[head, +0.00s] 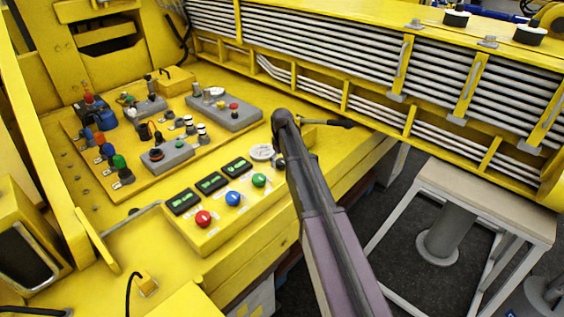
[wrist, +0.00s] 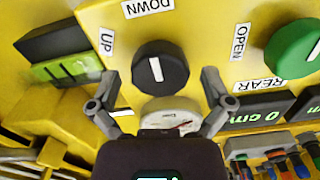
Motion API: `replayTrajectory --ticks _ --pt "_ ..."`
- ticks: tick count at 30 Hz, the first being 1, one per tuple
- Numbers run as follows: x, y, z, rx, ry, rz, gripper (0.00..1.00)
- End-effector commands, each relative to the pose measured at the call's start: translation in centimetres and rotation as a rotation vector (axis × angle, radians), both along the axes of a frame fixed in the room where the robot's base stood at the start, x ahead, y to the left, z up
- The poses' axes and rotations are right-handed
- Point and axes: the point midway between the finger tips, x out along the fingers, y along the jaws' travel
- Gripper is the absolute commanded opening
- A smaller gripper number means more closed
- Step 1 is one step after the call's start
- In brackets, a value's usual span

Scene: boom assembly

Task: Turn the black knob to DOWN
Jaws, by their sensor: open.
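The black knob (wrist: 160,68) sits on the yellow panel in the wrist view, with a short white line on its face. The line is nearly upright, its upper end leaning slightly left. The DOWN label (wrist: 148,8) is above the knob and the UP label (wrist: 107,41) is to its upper left. My gripper (wrist: 160,76) is open, its fingers apart at the left and right of the knob. In the head view my arm and gripper largely hide the knob.
A white dial (wrist: 172,117) is just below the knob. A green knob (wrist: 294,47) is at the right, by the OPEN label (wrist: 240,42).

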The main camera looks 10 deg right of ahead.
Motion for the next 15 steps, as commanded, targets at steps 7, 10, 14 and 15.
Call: replayTrajectory --ticks 7,10,14,15 --pt "0.00 -0.01 0.00 0.000 0.000 0.163 1.00" --pt "0.00 -0.02 0.00 0.000 0.000 0.229 1.00" --pt "0.00 -0.02 0.00 0.000 0.000 0.313 1.00" --pt "0.00 -0.02 0.00 0.000 0.000 0.339 1.00"
